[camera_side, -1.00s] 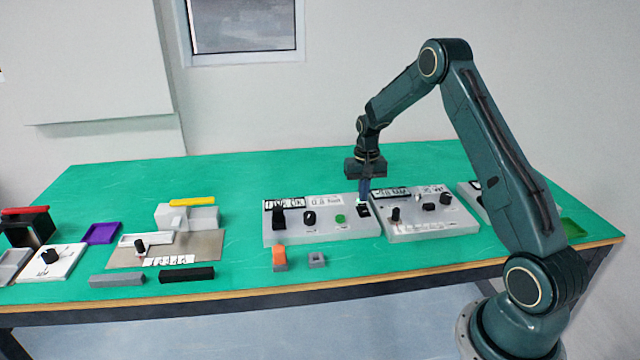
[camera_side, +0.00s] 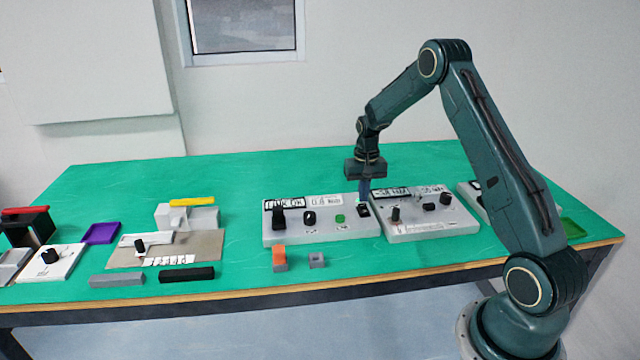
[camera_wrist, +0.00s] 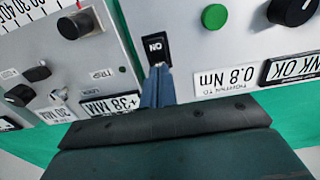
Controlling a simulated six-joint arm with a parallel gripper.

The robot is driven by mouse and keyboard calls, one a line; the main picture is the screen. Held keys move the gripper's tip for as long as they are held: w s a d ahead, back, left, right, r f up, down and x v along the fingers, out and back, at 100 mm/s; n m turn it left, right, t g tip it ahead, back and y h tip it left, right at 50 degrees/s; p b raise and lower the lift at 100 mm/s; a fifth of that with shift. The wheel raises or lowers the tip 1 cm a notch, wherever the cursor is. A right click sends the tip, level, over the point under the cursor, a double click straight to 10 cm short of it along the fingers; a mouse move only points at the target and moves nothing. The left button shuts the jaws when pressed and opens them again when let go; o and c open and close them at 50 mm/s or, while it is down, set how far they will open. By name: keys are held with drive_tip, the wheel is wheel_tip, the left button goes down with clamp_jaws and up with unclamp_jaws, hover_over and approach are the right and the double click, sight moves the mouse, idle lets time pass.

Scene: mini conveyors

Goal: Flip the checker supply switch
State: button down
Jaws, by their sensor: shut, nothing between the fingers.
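In the wrist view, the blue fingertips (camera_wrist: 159,68) are at the near edge of the switch. I cannot tell whether they touch it. No label naming the switch as the checker supply is readable.
A green button (camera_side: 340,219) and black knobs share the left panel. A second grey panel (camera_side: 425,229) with knobs and a small toggle stands close on the right. An orange-topped block (camera_side: 279,258) and a small grey block (camera_side: 317,260) lie in front. Green table is clear behind.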

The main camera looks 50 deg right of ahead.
sight(362, 205)
drive_tip(key=shift+f, duration=0.85)
idle(0.7)
drive_tip(key=shift+r, duration=3.55)
drive_tip(key=shift+a, duration=0.1)
